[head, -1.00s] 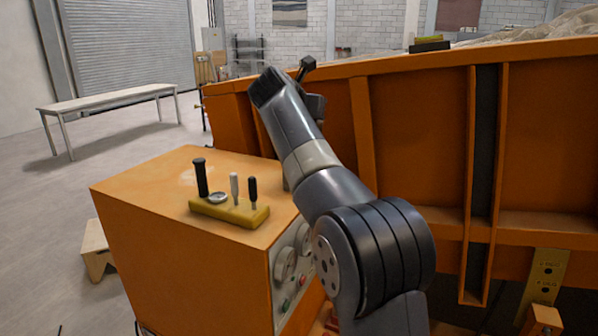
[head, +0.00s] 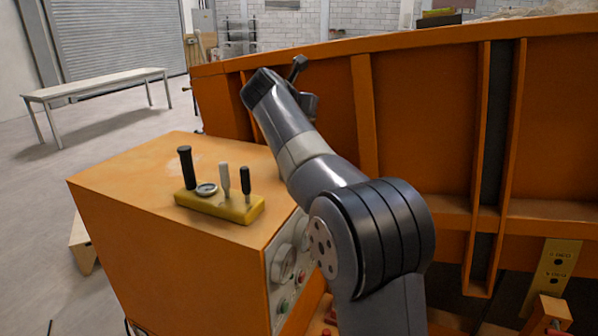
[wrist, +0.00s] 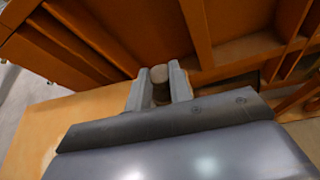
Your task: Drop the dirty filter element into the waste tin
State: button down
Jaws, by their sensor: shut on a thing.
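My gripper (wrist: 160,85) is shut on a short, grey-brown, round-ended piece (wrist: 159,74), which looks like the dirty filter element. It sits between the two grey fingers, and its lower part is partly hidden by them. I cannot make out a waste tin in either view.
The orange cabinet (head: 120,190) carries a yellow block (head: 217,204) with several handles and a gauge. The ribbed orange sandbed wall (head: 430,130) rises close beyond my arm. A pale bench (head: 95,86) stands at the far left, with open floor before it.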

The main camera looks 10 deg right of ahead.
jog(key=shift+f, duration=0.2)
jog(key=c, duration=1.2)
grip_release()
jog(key=b+v, duration=0.2)
jog(key=v, duration=0.8)
jog(key=shift+s+a+r, duration=0.1)
jog(key=shift+s+a, duration=0.1)
jog(key=shift+s, duration=0.15)
